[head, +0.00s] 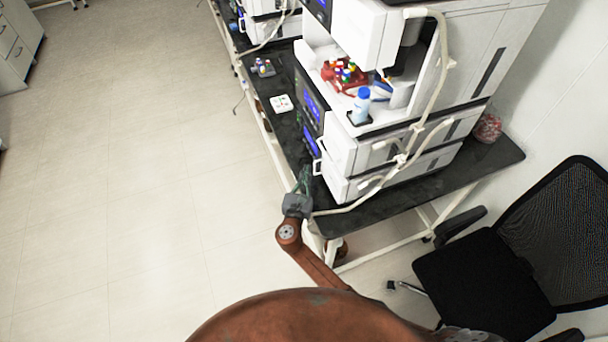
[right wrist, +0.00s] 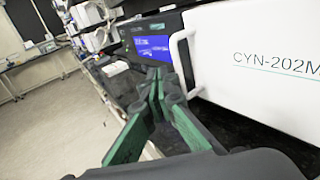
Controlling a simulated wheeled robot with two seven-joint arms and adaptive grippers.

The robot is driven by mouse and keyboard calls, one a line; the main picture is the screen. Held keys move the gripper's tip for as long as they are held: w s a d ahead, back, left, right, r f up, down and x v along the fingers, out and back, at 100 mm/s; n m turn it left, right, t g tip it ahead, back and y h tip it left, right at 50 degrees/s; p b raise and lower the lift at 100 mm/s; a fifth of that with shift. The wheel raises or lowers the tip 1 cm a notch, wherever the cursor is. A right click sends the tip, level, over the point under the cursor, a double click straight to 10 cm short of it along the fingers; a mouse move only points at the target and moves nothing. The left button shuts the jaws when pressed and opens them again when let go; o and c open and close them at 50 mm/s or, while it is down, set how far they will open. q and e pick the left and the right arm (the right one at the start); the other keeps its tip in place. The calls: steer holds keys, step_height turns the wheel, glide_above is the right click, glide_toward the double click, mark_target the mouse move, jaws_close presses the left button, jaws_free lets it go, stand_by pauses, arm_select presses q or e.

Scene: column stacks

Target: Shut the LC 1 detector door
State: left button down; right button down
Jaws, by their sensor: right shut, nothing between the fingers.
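A column stack of white instrument modules stands on the dark bench. Its lower modules have a white upper front door (head: 340,146) and a white lower front door (head: 338,181), with a white handle (head: 318,157) at their left edge. In the right wrist view a white door marked CYN-202M (right wrist: 255,62) fills the right side, with a white handle (right wrist: 184,62) beside a blue display (right wrist: 152,46). I cannot tell which is the LC 1 detector door. My right gripper (head: 304,174) is shut and empty beside the lower handle; its green fingers (right wrist: 160,82) point toward the display. My left gripper is out of view.
The black bench top (head: 440,188) runs under the stack. Bottles and a red vial rack (head: 338,78) sit in the stack's open bay. Pale tubing (head: 437,85) hangs along the stack's side. A black chair (head: 480,270) stands at right. The floor at left is clear.

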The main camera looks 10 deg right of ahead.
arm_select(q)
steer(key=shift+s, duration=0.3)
arm_select(e)
steer(key=shift+w, duration=0.1)
steer(key=v, duration=1.2)
